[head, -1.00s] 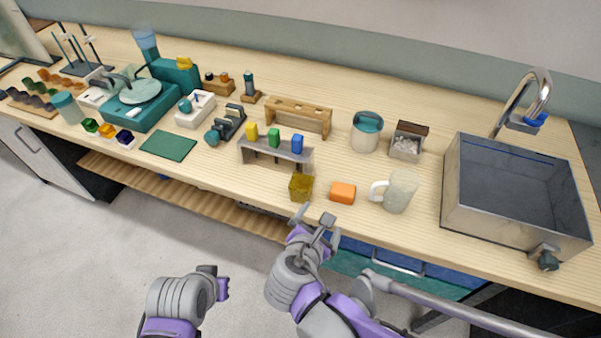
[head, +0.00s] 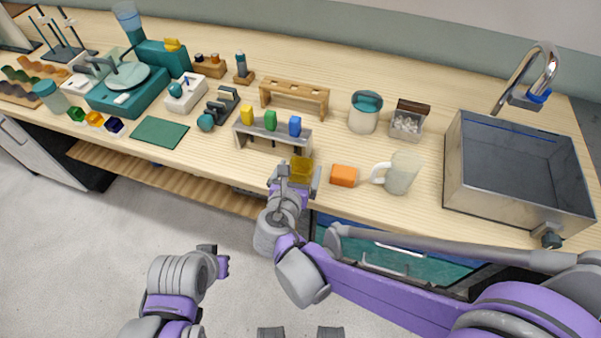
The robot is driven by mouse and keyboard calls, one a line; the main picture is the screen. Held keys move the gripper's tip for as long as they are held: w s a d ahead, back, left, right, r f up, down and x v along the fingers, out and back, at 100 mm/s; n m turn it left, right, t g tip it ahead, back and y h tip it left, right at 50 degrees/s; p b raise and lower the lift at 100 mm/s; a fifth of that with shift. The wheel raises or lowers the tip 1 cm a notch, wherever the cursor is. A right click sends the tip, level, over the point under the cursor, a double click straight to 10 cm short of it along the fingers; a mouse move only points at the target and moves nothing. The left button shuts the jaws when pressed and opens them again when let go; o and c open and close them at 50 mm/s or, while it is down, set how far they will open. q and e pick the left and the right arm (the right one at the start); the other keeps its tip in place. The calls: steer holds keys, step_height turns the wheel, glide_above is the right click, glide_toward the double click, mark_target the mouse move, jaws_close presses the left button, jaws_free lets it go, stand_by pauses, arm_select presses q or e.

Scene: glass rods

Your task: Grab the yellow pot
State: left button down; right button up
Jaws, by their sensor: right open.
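The yellow pot (head: 301,167) is a small dark-yellow, box-shaped pot near the front edge of the table. My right gripper (head: 299,178) is open at the pot's front, with one finger at its left and one at its right in the picture. The pot's lower part is partly hidden by the gripper, and I cannot tell whether the fingers touch it. My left gripper (head: 217,264) is low in front of the table, away from everything; its jaws are not clear.
An orange block (head: 343,176) lies close to the right of the pot, with a pale mug (head: 400,173) beyond it. A grey rack (head: 270,137) with yellow, green and blue pieces stands just behind. A metal sink (head: 520,170) is at the right.

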steer(key=shift+x, duration=0.95)
steer(key=shift+c, duration=0.3)
steer(key=c, duration=1.4)
